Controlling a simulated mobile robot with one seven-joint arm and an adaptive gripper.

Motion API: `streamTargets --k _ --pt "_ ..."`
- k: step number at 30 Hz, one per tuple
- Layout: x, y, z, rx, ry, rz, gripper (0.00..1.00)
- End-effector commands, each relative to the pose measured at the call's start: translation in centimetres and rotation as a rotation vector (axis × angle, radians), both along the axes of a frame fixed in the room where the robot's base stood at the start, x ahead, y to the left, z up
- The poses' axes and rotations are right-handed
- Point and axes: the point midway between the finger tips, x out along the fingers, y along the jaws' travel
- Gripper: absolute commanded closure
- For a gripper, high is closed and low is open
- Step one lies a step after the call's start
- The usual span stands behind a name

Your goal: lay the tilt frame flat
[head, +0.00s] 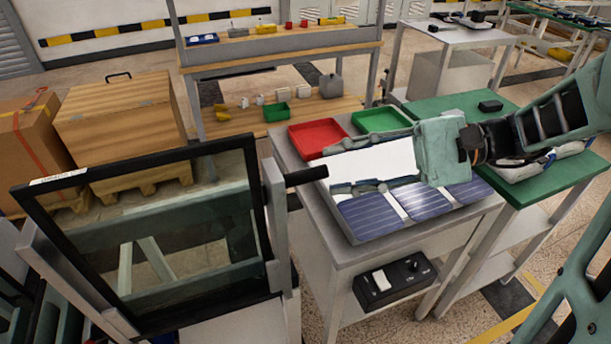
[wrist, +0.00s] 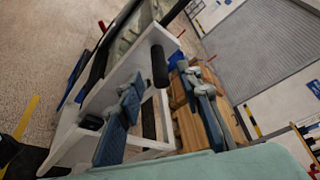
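The tilt frame (head: 150,235) is a black-edged glass panel at the left of the head view, standing steeply tilted on a grey stand. A black bar handle (head: 306,176) sticks out from its right side toward my gripper. My gripper (head: 328,169) is open, with its fingers pointing left at the handle's free end. In the wrist view, the handle (wrist: 159,66) lies ahead, in line with the gap between the fingertips (wrist: 162,80). The fingers are apart and not closed on it. I cannot tell whether the handle's end is just inside the gap.
A grey table (head: 345,250) below my gripper holds a red tray (head: 316,138), a green tray (head: 380,121) and blue solar cells (head: 372,214). A black control box (head: 394,281) sits on its lower shelf. Wooden crates (head: 118,125) stand behind the frame.

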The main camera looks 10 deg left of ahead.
Motion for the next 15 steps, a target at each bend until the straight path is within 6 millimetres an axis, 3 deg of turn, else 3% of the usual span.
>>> streamTargets --k 6,15 --pt "-1.0 3.8 -1.0 -0.002 0.001 0.003 0.67" --pt "-1.4 5.9 -1.4 -0.002 0.001 0.0 0.67"
